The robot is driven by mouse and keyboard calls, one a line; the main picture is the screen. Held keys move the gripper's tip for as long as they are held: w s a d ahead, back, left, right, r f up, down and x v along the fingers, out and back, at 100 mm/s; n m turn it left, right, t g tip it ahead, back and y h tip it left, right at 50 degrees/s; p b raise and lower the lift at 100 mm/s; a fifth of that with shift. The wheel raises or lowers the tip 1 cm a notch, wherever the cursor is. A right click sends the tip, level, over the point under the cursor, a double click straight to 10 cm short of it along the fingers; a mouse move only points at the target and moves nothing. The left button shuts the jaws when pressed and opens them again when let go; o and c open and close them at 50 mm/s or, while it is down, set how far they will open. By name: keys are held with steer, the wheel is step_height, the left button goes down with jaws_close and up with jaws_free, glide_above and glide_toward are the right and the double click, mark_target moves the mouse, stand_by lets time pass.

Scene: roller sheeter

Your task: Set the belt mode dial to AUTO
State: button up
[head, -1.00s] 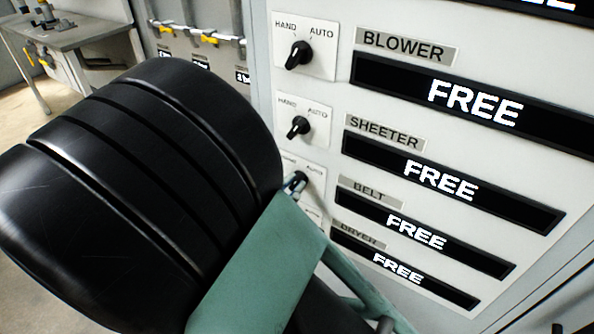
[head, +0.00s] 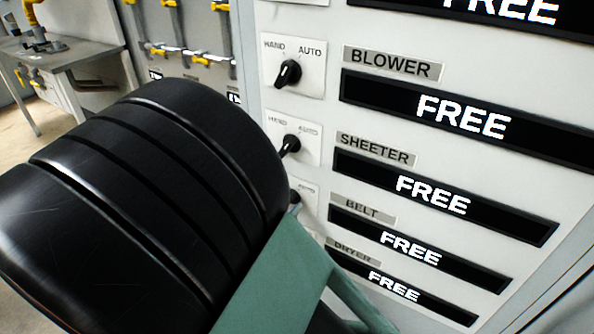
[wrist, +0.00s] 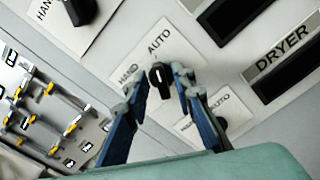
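The belt mode dial, a black knob on a white HAND/AUTO plate, shows in the wrist view (wrist: 160,78), between my gripper's fingertips. Its pointer direction is hard to make out. In the head view my arm hides most of this dial; part of its plate (head: 308,191) shows left of the BELT label (head: 362,208). My gripper (wrist: 160,82) is open, with blue-grey fingers on either side of the knob. The right fingertip is very close to the knob; I cannot tell whether it touches. A gap shows on the left.
The sheeter dial (head: 290,145) and blower dial (head: 288,73) are above, both pointing down-left. The dryer dial plate (wrist: 222,103) lies close beside my right finger. Displays reading FREE, such as the belt display (head: 410,247), are to the right.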

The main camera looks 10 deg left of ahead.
steer(key=v, duration=1.2)
stand_by(0.6)
